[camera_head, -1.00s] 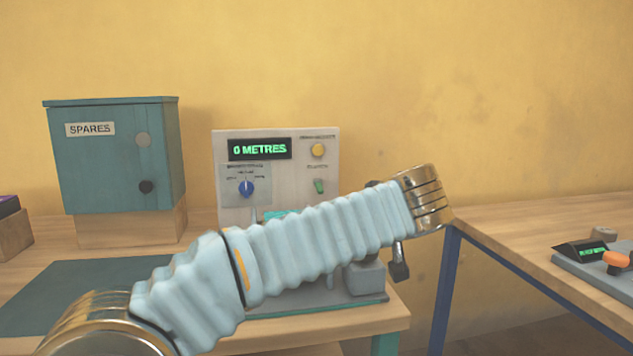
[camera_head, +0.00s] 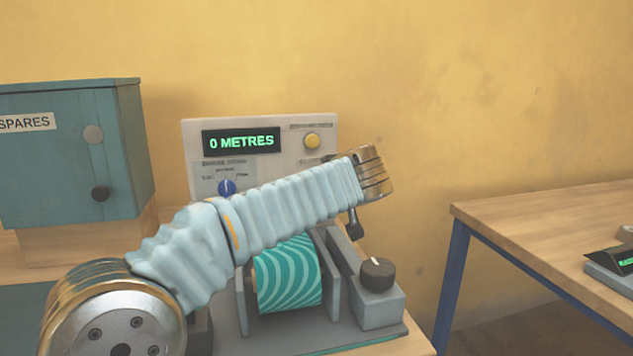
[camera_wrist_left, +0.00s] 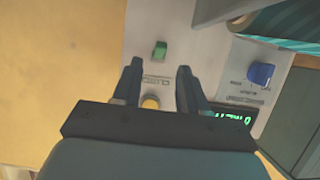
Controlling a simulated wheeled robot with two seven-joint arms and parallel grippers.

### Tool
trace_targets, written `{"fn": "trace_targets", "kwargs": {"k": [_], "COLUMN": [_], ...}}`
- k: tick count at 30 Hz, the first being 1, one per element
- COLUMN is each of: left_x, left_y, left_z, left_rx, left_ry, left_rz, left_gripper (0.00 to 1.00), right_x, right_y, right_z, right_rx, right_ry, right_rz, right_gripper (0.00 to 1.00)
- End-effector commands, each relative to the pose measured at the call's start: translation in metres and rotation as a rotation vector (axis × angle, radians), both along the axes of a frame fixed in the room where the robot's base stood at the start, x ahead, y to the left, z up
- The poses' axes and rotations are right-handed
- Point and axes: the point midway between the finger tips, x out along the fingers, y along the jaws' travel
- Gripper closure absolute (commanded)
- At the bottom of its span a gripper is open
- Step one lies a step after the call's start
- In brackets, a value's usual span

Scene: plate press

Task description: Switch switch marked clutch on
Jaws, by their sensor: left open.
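The clutch switch is a small green toggle (camera_wrist_left: 160,50) on the pale panel in the left wrist view, with a label that appears to read CLUTCH (camera_wrist_left: 157,81) beside it. In the head view my left arm hides it. My left gripper (camera_wrist_left: 157,68) is open, its two dark fingers apart on either side of the label, with the green toggle just beyond their tips. Nothing is between the jaws but the panel behind. I cannot tell whether a finger touches the panel. My right gripper is in neither view.
The panel (camera_head: 325,162) has a yellow button (camera_head: 312,141), a blue knob (camera_head: 227,187) and a display (camera_head: 241,142) reading 0 METRES. Below are a teal striped roll (camera_head: 290,280) and a dark knob (camera_head: 377,273). A SPARES cabinet (camera_head: 70,160) stands left; another table (camera_head: 560,230) is right.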

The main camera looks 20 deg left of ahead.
Motion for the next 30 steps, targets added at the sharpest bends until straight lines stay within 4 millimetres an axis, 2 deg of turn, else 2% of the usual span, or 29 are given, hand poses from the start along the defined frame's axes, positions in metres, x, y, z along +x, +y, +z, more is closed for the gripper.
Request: {"fn": "trace_targets", "kwargs": {"k": [3,9,20,28,30], "left_x": [0.019,0.039,0.043,0.043,0.043], "left_y": [0.014,0.026,0.03,0.029,0.029], "left_z": [-0.008,-0.018,-0.022,-0.021,-0.021], "left_rx": [0.002,0.0,0.001,0.0,0.0], "left_ry": [0.003,0.0,-0.001,0.0,0.0], "left_rz": [0.003,0.001,0.0,0.0,0.0], "left_gripper": [0.57,0.57,0.57,0.97,1.0], "right_x": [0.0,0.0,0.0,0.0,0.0], "right_y": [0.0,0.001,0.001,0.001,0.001], "right_z": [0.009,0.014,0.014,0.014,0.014], "right_rx": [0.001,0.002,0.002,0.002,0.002], "right_ry": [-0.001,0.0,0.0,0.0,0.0], "right_rz": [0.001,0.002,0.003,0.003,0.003], "right_gripper": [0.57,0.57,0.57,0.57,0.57]}}
